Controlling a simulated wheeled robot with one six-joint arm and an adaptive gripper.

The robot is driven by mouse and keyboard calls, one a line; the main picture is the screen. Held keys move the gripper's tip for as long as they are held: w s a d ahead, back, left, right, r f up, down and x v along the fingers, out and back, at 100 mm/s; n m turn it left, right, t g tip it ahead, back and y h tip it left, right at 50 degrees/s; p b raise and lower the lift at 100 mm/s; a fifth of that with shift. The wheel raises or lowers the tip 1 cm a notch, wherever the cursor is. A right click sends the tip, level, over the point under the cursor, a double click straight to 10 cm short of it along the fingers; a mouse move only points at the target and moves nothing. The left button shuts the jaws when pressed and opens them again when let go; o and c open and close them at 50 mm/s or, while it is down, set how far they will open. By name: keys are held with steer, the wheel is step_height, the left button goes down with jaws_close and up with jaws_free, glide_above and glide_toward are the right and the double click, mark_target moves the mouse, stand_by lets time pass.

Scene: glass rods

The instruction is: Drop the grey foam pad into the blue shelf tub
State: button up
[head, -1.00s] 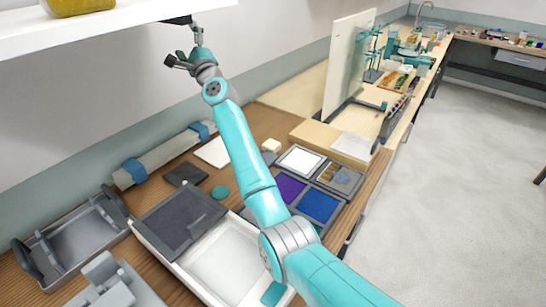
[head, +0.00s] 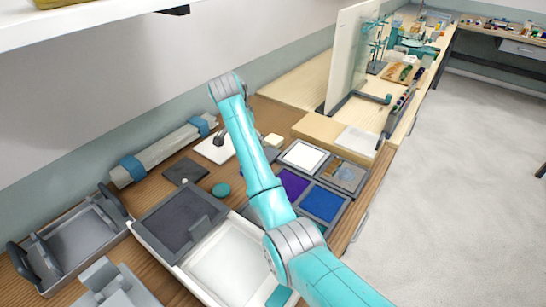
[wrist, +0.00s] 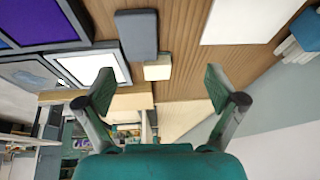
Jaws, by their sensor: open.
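A grey block (wrist: 137,35), which looks like the foam pad, lies on the wooden bench in the wrist view. A small cream block (wrist: 158,68) lies beside its end. In the head view the cream block (head: 273,140) shows just right of my arm, and the arm largely covers the grey block. My gripper (wrist: 160,88) is open and empty, its fingers apart above the bench, with the grey block beyond the fingertips. In the head view the gripper is mostly hidden behind my arm. I cannot make out a blue tub in any view.
A white shelf (head: 100,22) overhangs at upper left. Framed coloured tiles (head: 322,204) lie right of my arm. A white sheet (head: 213,148), a dark square (head: 185,171) and a grey tray (head: 75,240) lie to the left. A clear upright panel (head: 350,60) stands behind.

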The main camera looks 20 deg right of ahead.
steer(key=shift+g+h, duration=0.3)
steer(key=shift+g, duration=0.1)
steer(key=d+f, duration=0.2)
steer(key=f, duration=0.1)
steer(key=d+f, duration=0.1)
steer(key=f, duration=0.1)
steer(key=shift+s+f, duration=0.1)
steer(key=shift+f, duration=0.1)
steer(key=shift+s+x, duration=0.2)
steer(key=shift+x, duration=0.65)
steer(key=shift+s+x, duration=0.15)
steer(key=shift+x, duration=0.7)
steer(key=shift+s+x, duration=0.2)
steer(key=shift+x, duration=0.6)
steer(key=shift+w+f, duration=0.15)
steer(key=c, duration=1.1)
steer(key=shift+d, duration=0.1)
